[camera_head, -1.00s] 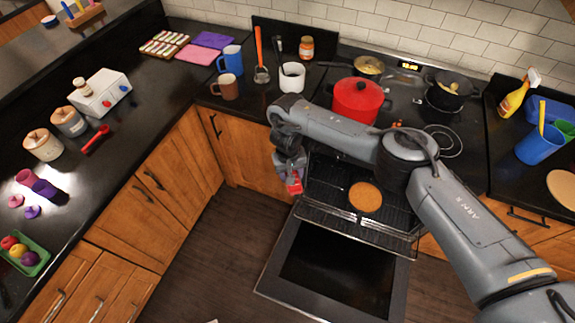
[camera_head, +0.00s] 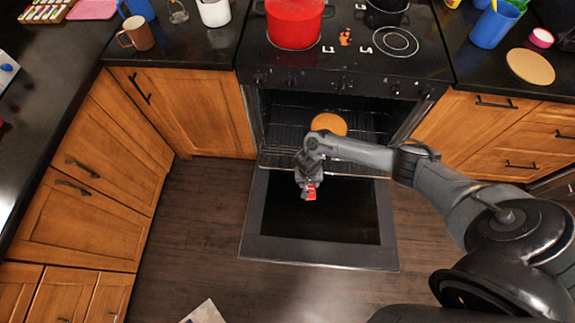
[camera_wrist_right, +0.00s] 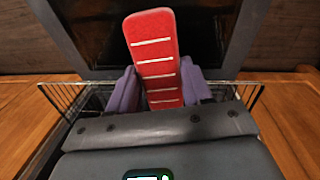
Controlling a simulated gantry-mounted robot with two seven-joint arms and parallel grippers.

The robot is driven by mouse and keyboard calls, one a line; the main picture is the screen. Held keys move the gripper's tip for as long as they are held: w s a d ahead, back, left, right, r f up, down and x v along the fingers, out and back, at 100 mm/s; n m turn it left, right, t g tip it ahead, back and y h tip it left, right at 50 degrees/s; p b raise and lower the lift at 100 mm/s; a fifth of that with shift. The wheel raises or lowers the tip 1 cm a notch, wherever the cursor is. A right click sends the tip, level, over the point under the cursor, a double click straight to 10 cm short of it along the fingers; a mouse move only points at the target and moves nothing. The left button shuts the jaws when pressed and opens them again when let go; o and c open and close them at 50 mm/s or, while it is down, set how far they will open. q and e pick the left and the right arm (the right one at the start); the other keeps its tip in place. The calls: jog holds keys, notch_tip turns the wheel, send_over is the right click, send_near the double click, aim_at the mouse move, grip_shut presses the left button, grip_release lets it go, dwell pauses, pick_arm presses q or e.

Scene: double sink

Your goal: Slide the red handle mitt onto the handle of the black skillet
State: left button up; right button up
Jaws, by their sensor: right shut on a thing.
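The red handle mitt (camera_head: 311,194) is held in my right gripper (camera_head: 307,184), above the open oven door. In the right wrist view the mitt (camera_wrist_right: 153,40) has pale stripes and points away from the palm. The two purple fingers of the gripper (camera_wrist_right: 158,85) press on its sides. A round orange-brown item (camera_head: 328,124) lies on the oven rack, beyond the gripper. I cannot make out a black skillet or its handle around it; my arm covers part of that area. My left gripper is not in view.
The oven door (camera_head: 320,225) hangs open, with the wire rack (camera_head: 285,135) pulled partly out above it. A red pot (camera_head: 293,22) stands on the stove. Wooden cabinets flank the oven. The floor (camera_head: 200,215) left of the door is clear.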

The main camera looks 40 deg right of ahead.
jog(key=s+d+f+m+b, duration=0.1)
jog(key=s+d+f+b, duration=0.1)
jog(key=s+d+f, duration=0.2)
jog(key=shift+s+d+f, duration=0.4)
jog(key=shift+s+d, duration=0.45)
jog(key=shift+d, duration=0.25)
